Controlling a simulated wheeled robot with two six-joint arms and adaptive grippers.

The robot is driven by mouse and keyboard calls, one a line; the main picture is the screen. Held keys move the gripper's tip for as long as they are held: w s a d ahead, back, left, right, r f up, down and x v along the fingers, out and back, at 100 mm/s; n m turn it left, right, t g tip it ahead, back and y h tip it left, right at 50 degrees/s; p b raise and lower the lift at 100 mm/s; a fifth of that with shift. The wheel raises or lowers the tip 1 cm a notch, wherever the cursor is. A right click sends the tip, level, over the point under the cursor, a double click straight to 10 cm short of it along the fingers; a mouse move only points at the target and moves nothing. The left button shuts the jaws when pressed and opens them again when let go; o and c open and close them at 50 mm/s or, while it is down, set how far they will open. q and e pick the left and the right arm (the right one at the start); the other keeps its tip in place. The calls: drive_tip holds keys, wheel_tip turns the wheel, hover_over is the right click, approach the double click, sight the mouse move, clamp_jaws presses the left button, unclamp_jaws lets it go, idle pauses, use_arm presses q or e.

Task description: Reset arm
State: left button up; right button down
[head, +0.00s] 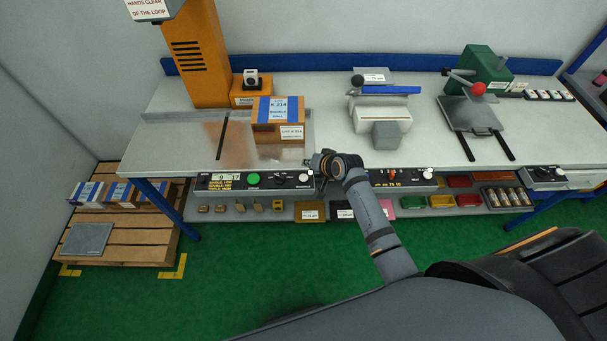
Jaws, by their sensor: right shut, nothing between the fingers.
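My right gripper (311,165) is at the bench's front edge, by the right end of the left control panel (240,181). It is shut and looks empty. My right arm reaches up to it from the lower right. A cardboard box (263,131) with blue and white labels stands on the metal plate of the orange machine (198,55), behind and left of the gripper. I cannot tell whether the fingertips touch the panel. My left gripper does not show.
A white device with a blue bar (387,91) and a green machine with a red knob (485,68) stand on the bench (335,125). A pallet (125,225) with several boxes stands at left. Green floor (240,265) in front is clear.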

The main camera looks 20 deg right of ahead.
drive_tip(key=s+d+r+n+g+h, duration=0.2)
drive_tip(key=s+d+r+n, duration=0.1)
drive_tip(key=s, duration=1)
drive_tip(key=s+d+r+n+g+h, duration=0.2)
drive_tip(key=s+d+r+n+g, duration=0.1)
drive_tip(key=s, duration=1)
wheel_tip(320, 180, down, 32)
drive_tip(key=s+d+g+b, duration=0.1)
drive_tip(key=s+d+b, duration=0.2)
drive_tip(key=b, duration=0.2)
drive_tip(key=s+f+g+b, duration=0.1)
drive_tip(key=s+f+b, duration=0.1)
drive_tip(key=s+f, duration=1.5)
drive_tip(key=shift+s+d+f+m+b, duration=0.3)
drive_tip(key=shift+s+d+f, duration=0.1)
drive_tip(key=shift+f, duration=0.15)
